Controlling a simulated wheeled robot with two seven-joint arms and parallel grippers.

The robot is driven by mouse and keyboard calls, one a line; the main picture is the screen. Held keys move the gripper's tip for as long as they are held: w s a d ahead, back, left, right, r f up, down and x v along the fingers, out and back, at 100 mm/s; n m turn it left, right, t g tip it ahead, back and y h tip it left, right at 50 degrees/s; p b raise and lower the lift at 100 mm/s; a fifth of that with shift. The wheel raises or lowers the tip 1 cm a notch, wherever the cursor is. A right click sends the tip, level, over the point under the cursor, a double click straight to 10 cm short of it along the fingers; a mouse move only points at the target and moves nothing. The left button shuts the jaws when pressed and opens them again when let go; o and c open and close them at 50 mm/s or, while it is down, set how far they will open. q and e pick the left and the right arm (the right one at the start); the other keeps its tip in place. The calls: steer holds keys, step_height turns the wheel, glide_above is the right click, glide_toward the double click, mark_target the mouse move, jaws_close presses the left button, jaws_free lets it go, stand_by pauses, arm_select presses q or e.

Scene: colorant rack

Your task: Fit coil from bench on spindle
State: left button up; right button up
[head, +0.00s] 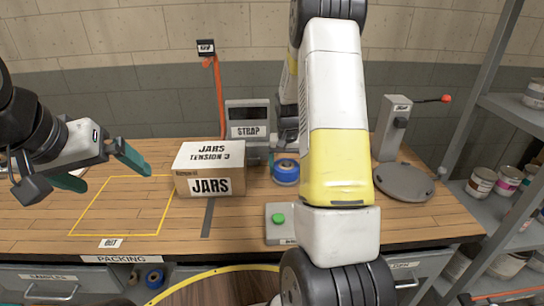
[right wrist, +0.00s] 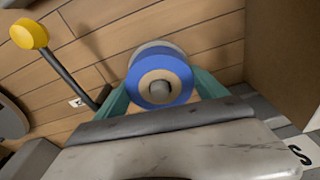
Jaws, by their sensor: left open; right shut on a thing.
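A blue coil (head: 286,171) with a pale core is at the bench in front of the grey STRAP machine (head: 249,122). It also shows in the right wrist view (right wrist: 141,88). My right gripper (right wrist: 162,88) is shut on the coil, with a teal finger on each side. A grey peg end (right wrist: 159,88), seemingly the spindle, shows in the coil's centre, and a pale disc lies behind the coil. I cannot tell whether the coil is fully seated. My left gripper (head: 98,168) is open and empty above the left part of the bench.
A JARS carton (head: 208,169) stands left of the coil. A green-button box (head: 281,222) is in front, and a grey round plate (head: 403,182) is at the right. A yellow-knobbed lever (right wrist: 29,34) rises beside the right gripper. The yellow-outlined area (head: 120,205) is clear.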

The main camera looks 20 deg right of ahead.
steer(key=shift+f, duration=0.2)
steer(key=o, duration=1.5)
steer(key=shift+c, duration=0.2)
steer(key=shift+r, duration=0.1)
steer(key=r, duration=0.5)
steer(key=s+r, duration=0.1)
steer(key=r, duration=0.1)
steer(key=shift+a+r, duration=0.2)
steer(key=shift+r, duration=0.2)
steer(key=s+a+r+n+t+y, duration=0.1)
steer(key=s+a+r, duration=0.4)
steer(key=r, duration=0.4)
steer(key=s+a+r+n+t, duration=0.1)
steer(key=s+a+r, duration=0.2)
steer(key=s, duration=0.4)
steer(key=s+a+r+n+t+y, duration=0.1)
steer(key=s+a+r, duration=0.2)
steer(key=s, duration=0.3)
steer(key=s+a+r+n+t, duration=0.1)
steer(key=s+a+r, duration=0.2)
steer(key=s, duration=0.4)
steer(key=shift+s+r+n+t+y, duration=0.3)
steer(key=shift+n+t+y, duration=0.1)
